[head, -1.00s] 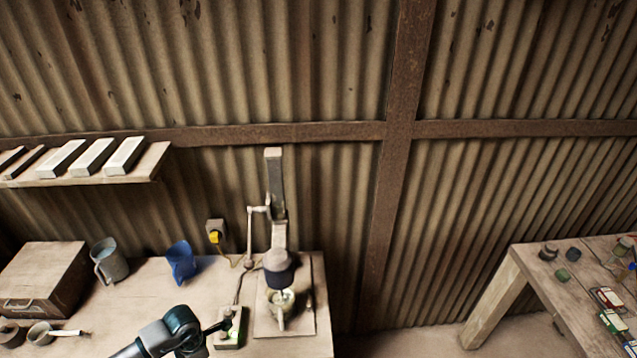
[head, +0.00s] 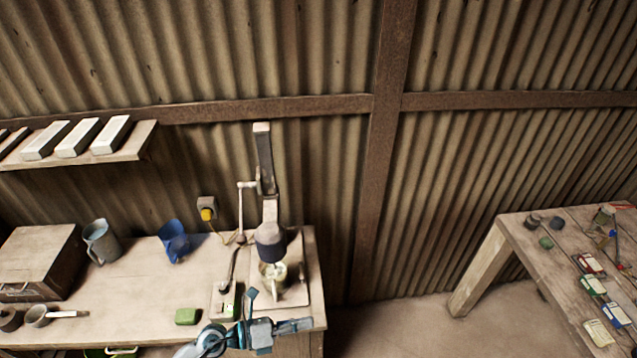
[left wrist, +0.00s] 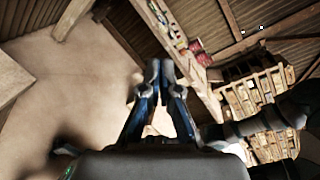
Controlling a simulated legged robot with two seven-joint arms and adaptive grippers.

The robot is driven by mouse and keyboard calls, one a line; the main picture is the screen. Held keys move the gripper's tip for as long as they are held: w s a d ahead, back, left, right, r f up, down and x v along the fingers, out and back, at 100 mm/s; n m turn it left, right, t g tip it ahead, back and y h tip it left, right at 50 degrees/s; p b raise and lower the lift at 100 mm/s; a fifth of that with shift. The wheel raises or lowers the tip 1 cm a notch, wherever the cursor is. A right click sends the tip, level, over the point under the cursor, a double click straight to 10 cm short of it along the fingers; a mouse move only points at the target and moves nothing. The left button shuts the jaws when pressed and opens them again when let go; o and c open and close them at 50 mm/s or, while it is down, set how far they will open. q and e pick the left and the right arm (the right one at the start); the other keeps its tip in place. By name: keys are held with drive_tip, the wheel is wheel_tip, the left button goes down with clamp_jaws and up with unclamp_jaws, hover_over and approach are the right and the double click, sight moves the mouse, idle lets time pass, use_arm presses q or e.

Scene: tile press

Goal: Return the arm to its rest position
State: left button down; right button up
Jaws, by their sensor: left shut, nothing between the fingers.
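My left arm comes in at the bottom of the head view, and its gripper (head: 292,327) is over the front edge of the workbench (head: 140,292), below the press (head: 270,235). In the left wrist view the blue-and-dark fingers (left wrist: 160,68) meet at their tips with nothing between them. The gripper touches none of the bench items that I can make out. A small pale cup-like piece (head: 272,278) sits under the dark press head. My right gripper is not in view.
A shelf (head: 140,143) hangs above. A second table (head: 515,232) with small items stands right, past open floor (head: 410,328).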

use_arm(q)
wheel_tip(320, 180, up, 5)
drive_tip(key=w+n+t+h, duration=0.1)
drive_tip(key=w+n+t, duration=0.1)
drive_tip(key=n+t, duration=0.35)
drive_tip(key=w+a+n+t+y, duration=0.5)
drive_tip(key=a+n+t+y, duration=0.35)
drive_tip(key=n, duration=0.75)
drive_tip(key=s+a+f+n+g+y, duration=0.3)
drive_tip(key=a+f+n+y, duration=0.2)
drive_tip(key=f+n, duration=0.2)
drive_tip(key=s+a+f+n+g+y, duration=0.2)
drive_tip(key=a+f+n+y, duration=0.3)
drive_tip(key=f+n, duration=0.15)
drive_tip(key=s+d+f+n+g+h, duration=0.1)
drive_tip(key=s+f+n+g, duration=0.1)
drive_tip(key=s+f+g, duration=0.55)
drive_tip(key=s+f+n+g+h, duration=0.1)
drive_tip(key=s+f+n+g, duration=0.3)
drive_tip(key=s, duration=0.6)
wheel_tip(320, 180, down, 31)
drive_tip(key=s+m+b, duration=0.2)
drive_tip(key=s+b, duration=0.1)
drive_tip(key=s+a+f+b, duration=0.2)
drive_tip(key=s+f+b, duration=0.1)
drive_tip(key=s+f, duration=1.3)
drive_tip(key=shift+s+a+f+g+y, duration=0.35)
drive_tip(key=shift+a+f+g, duration=0.1)
drive_tip(key=shift+f, duration=0.1)
